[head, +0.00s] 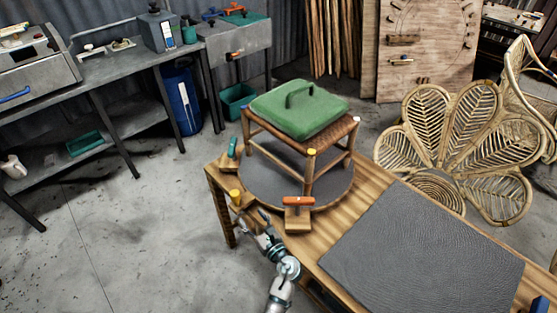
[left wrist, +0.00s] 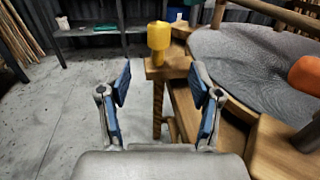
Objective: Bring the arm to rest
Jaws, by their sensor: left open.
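My left gripper (head: 258,222) is at the left front edge of the wooden table, just short of a yellow-topped knob (head: 236,196) on a wooden block. In the left wrist view my left gripper (left wrist: 163,90) has its two blue-padded fingers spread wide with nothing between them. The yellow knob (left wrist: 159,36) stands beyond the fingertips, apart from them. My right gripper is not in view.
A rattan stool (head: 312,152) with a green lidlike cushion (head: 298,109) stands on a round grey turntable (head: 265,187). An orange-handled clamp (head: 298,215) sits at its front. A grey mat (head: 420,255) covers the table's right. Open floor (head: 120,240) lies left.

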